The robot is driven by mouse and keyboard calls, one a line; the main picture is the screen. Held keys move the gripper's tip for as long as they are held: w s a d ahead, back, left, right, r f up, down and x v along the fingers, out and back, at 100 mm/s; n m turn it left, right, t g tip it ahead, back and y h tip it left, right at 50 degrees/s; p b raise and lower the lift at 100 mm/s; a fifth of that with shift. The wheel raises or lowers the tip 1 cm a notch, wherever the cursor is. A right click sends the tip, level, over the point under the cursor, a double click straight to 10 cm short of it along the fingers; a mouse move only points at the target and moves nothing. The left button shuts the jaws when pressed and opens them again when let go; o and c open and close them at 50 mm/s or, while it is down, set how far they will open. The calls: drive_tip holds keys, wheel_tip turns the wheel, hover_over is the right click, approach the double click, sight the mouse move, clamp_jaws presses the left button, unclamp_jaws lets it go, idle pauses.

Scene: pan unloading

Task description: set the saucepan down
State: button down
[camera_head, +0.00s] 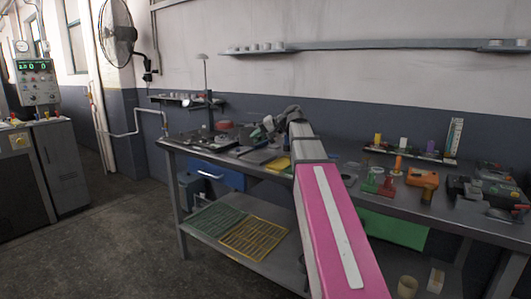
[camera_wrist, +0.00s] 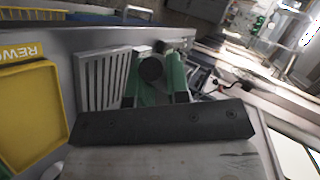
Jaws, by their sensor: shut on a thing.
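My gripper (camera_wrist: 155,68) shows in the wrist view as two green fingers above a dark crossbar. A dark round end (camera_wrist: 150,68) sits between the fingers, and they are shut on it. It looks like the end of the saucepan's handle; the pan's body is not clearly visible. In the head view my gripper (camera_head: 268,124) is small, over the back left part of the workbench (camera_head: 345,175), beyond my pink arm. The saucepan cannot be made out there. I cannot tell whether it touches the bench.
A yellow tray (camera_wrist: 30,110) lies left of my gripper in the wrist view, beside a grey slotted panel (camera_wrist: 103,80). In the head view, an orange tool (camera_head: 424,180) and several small items crowd the bench's right side. A wall shelf (camera_head: 370,46) runs above.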

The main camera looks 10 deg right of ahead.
drive_tip(key=shift+w+d+f, duration=0.35)
drive_tip(key=shift+d+f, duration=0.35)
drive_tip(key=shift+f, duration=0.4)
drive_tip(key=shift+w+d+f, duration=0.35)
drive_tip(key=shift+d+f, duration=0.35)
drive_tip(key=shift+f, duration=0.45)
drive_tip(key=shift+w+d+f, duration=0.35)
drive_tip(key=shift+d+f, duration=0.35)
drive_tip(key=shift+f, duration=0.4)
drive_tip(key=shift+f, duration=0.15)
drive_tip(key=c, duration=1.1)
unclamp_jaws()
drive_tip(key=shift+s+d+r, duration=0.1)
drive_tip(key=shift+d+r, duration=0.15)
drive_tip(key=v, duration=1.1)
drive_tip(key=shift+d, duration=0.15)
drive_tip(key=shift+s+r, duration=0.1)
drive_tip(key=shift+r, duration=0.05)
